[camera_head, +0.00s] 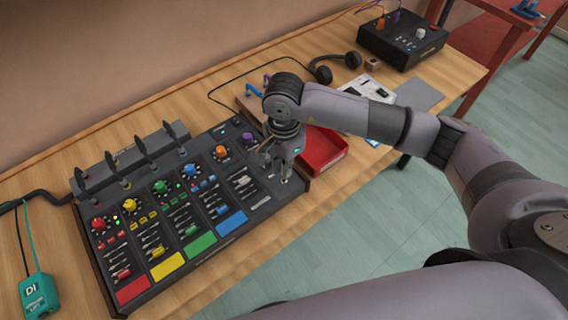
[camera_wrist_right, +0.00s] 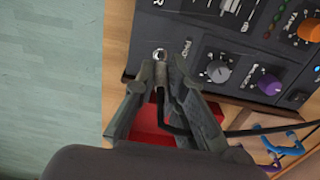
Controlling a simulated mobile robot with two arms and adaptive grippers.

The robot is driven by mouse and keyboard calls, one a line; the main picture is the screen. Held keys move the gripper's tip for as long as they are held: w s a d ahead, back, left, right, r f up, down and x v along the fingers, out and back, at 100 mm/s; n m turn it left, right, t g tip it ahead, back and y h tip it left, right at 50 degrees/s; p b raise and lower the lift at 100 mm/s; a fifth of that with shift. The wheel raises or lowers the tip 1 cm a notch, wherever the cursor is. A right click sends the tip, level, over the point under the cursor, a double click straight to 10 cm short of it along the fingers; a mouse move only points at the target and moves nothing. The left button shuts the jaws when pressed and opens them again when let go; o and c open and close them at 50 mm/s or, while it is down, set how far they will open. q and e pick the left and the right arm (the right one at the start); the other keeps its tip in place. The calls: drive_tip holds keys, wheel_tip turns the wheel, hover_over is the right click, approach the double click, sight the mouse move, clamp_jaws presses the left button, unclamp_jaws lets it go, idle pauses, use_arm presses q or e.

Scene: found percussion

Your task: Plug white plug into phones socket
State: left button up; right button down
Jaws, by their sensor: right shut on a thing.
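My right gripper (camera_head: 284,170) is over the right end of the black mixer (camera_head: 262,203), pointing down. In the right wrist view, the gripper (camera_wrist_right: 161,69) is shut on the plug, which is mostly hidden between the fingers. A black cable (camera_wrist_right: 172,128) leaves from between them and curves right. The phones socket (camera_wrist_right: 159,53), a bright metal ring beside partly hidden lettering, lies just beyond the fingertips. I cannot tell whether the plug tip touches or enters it. My left gripper is not in view.
A grey knob (camera_wrist_right: 218,71) and a purple knob (camera_wrist_right: 269,84) are right of the fingers. A red tray (camera_head: 322,150) is beside the mixer. Headphones (camera_head: 338,66) and a black box (camera_head: 403,39) are farther back. A teal DI box (camera_head: 38,294) is at left.

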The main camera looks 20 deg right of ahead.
drive_tip(key=shift+b, duration=0.5)
idle(0.9)
drive_tip(key=shift+b, duration=0.6)
idle(0.6)
drive_tip(key=shift+f+b, duration=1.7)
drive_tip(key=shift+b, duration=0.25)
drive_tip(key=c, duration=2.1)
unclamp_jaws()
drive_tip(key=o, duration=0.5)
drive_tip(key=shift+o, duration=0.2)
